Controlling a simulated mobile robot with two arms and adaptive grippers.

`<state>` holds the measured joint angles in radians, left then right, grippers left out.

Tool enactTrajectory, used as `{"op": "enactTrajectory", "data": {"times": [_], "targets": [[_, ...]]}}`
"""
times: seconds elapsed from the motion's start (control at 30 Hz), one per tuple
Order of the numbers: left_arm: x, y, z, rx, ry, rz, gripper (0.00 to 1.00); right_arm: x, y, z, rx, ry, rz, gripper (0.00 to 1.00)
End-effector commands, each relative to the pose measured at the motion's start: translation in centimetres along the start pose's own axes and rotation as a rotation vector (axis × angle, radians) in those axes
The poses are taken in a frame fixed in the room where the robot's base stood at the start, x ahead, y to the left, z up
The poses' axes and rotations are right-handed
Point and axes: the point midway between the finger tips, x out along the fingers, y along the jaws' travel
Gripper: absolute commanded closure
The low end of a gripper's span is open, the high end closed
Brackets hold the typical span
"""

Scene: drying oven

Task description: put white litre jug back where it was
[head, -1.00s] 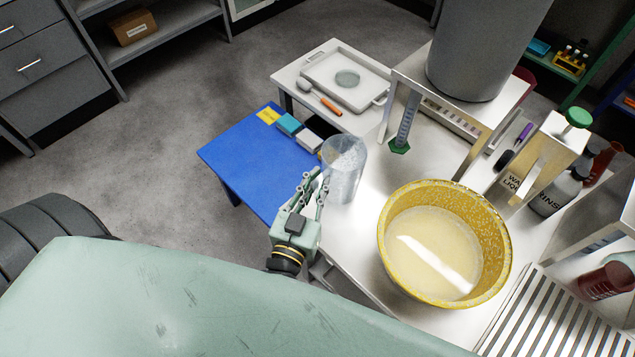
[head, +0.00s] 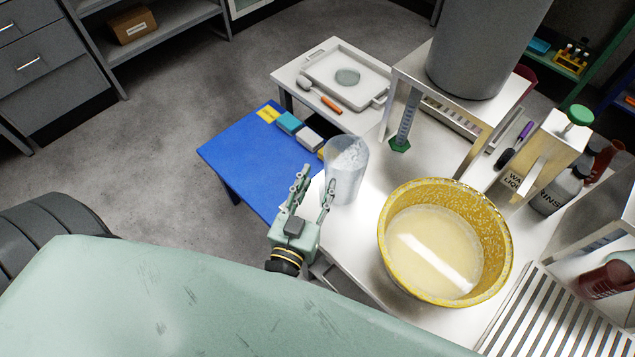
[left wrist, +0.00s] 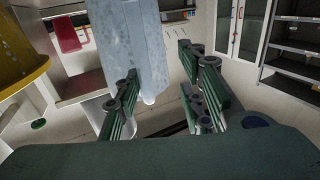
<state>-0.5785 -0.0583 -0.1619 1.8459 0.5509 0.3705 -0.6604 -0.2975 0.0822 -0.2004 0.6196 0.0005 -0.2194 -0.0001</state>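The white litre jug (head: 346,170) is translucent and whitish. It stands upright at the left edge of the pale metal bench (head: 365,235), left of the yellow basin. In the left wrist view the jug (left wrist: 131,40) fills the upper middle, and the left-hand finger overlaps its lower part. My left gripper (head: 316,179) is open, its two fingers spread just in front and to the left of the jug. One finger is close beside the jug's wall; I cannot tell whether it touches. My right gripper is not in view.
A yellow basin (head: 495,235) of pale liquid stands right of the jug. A blue table (head: 240,160) with small boxes lies to the left, and a white tray (head: 318,72) behind. A metal stand (head: 405,73) carries a grey vessel (head: 480,45). Bottles (head: 560,188) stand at the right.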

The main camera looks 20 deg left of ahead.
Motion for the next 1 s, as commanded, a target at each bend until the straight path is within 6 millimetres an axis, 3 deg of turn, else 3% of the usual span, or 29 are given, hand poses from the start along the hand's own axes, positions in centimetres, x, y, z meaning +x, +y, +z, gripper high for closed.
{"op": "enactTrajectory", "data": {"times": [0.5, 0.73, 1.0], "targets": [[-9.8, 0.0, 0.1, 0.000, -0.002, 0.001, 0.63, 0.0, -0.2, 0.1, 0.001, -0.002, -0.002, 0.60], [-11.3, 0.0, -0.1, 0.000, 0.003, 0.000, 0.63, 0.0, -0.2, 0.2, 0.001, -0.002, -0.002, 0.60], [-10.6, 0.8, 0.1, -0.006, -0.024, 0.040, 0.63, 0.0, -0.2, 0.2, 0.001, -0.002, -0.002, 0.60]]}}
